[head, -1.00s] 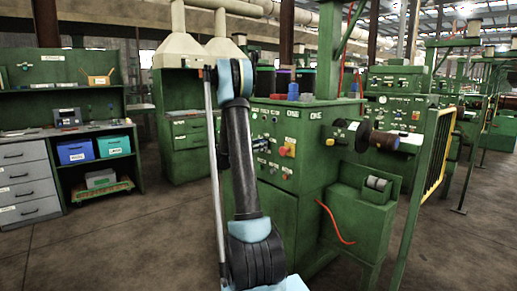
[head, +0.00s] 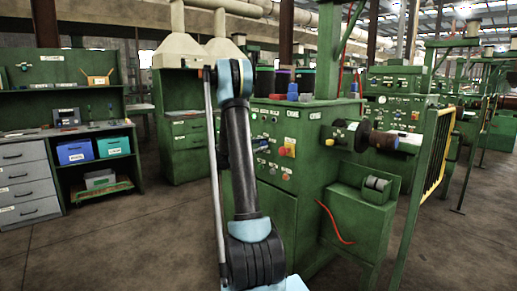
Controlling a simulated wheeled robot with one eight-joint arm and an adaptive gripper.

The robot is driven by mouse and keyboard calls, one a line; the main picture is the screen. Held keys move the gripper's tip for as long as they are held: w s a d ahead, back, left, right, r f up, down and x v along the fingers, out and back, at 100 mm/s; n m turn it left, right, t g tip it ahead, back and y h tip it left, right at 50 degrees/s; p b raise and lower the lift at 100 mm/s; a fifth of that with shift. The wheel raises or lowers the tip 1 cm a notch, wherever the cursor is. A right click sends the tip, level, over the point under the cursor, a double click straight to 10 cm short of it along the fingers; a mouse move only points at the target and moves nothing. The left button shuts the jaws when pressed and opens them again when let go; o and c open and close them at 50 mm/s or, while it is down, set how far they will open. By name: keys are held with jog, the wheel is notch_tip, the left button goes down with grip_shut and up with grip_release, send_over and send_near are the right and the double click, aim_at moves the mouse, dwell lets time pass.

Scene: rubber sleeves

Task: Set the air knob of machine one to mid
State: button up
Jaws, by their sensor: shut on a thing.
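The green machine (head: 310,170) stands right of centre, with a label on its front that seems to read ONE. Its front panel (head: 278,130) carries small dials, white labels and several coloured knobs. An orange-red knob on a yellow plate (head: 287,150) is the clearest control. Smaller knobs sit to its left and below it. The labels are too small to tell which one is the air knob or how it is set. My arm rises in front of the panel's left part and hides some of it.
A spool (head: 384,139) sticks out from the machine's right side, above a green box (head: 357,215) with a red hose. A yellow guard (head: 439,150) stands farther right. A workbench with a blue bin (head: 75,151) and grey drawers (head: 27,185) is at left. Floor between is clear.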

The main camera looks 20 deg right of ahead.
jog(key=shift+s+d, duration=0.1)
dwell(0.4)
jog(key=o, duration=1.1)
jog(key=shift+a, duration=0.6)
jog(key=v, duration=1)
jog(key=shift+s+a, duration=0.25)
jog(key=shift+a, duration=0.1)
jog(key=shift+s, duration=0.1)
